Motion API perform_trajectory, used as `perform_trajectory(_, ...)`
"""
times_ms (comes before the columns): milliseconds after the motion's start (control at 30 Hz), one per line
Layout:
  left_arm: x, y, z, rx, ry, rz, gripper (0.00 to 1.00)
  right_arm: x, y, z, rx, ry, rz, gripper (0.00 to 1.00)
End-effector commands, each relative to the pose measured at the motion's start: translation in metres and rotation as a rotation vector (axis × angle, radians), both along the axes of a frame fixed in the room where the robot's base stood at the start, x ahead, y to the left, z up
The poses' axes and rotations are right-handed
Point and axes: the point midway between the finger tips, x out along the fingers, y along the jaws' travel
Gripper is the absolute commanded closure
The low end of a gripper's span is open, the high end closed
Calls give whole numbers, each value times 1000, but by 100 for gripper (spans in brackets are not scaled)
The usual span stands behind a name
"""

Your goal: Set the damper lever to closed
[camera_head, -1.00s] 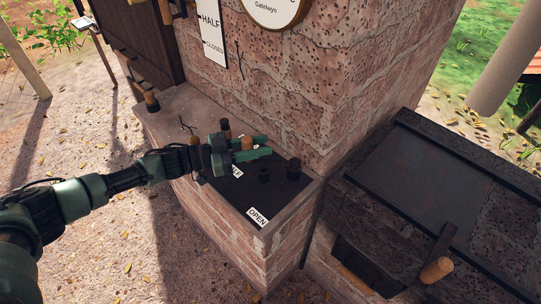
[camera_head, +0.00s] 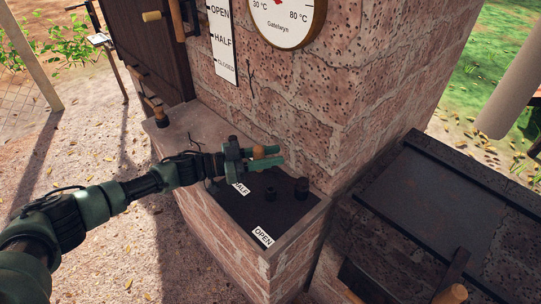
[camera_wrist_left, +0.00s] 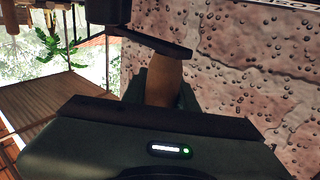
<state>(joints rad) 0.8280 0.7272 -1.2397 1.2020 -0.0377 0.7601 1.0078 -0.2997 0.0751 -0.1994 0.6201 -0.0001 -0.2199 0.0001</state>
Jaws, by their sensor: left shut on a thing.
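The damper lever's wooden handle (camera_head: 258,152) stands between the fingers of my left gripper (camera_head: 266,159), which is shut on it above the dark plate (camera_head: 240,210). The handle also shows in the left wrist view (camera_wrist_left: 164,78), close in front of the gripper body. The plate carries a HALF label (camera_head: 241,188) just below the gripper and an OPEN label (camera_head: 262,236) near its front corner. My gripper is past the HALF label, on the side away from OPEN. My right gripper is out of view.
The chimney carries a dial (camera_head: 287,20) and a vertical OPEN, HALF, CLOSED sign (camera_head: 222,42). A dark-lidded brick block (camera_head: 430,205) stands at right. Open ground lies at left.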

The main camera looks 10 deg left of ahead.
Motion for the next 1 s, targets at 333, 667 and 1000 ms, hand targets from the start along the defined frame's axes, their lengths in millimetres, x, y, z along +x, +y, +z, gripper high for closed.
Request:
perform_trajectory(333,-3,-4,0,-3,1,-9,100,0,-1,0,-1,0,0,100)
perform_trajectory(667,-3,-4,-1,-5,1,-11,100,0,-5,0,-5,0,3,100)
perform_trajectory(1000,-2,-2,0,-3,1,-6,50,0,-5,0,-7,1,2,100)
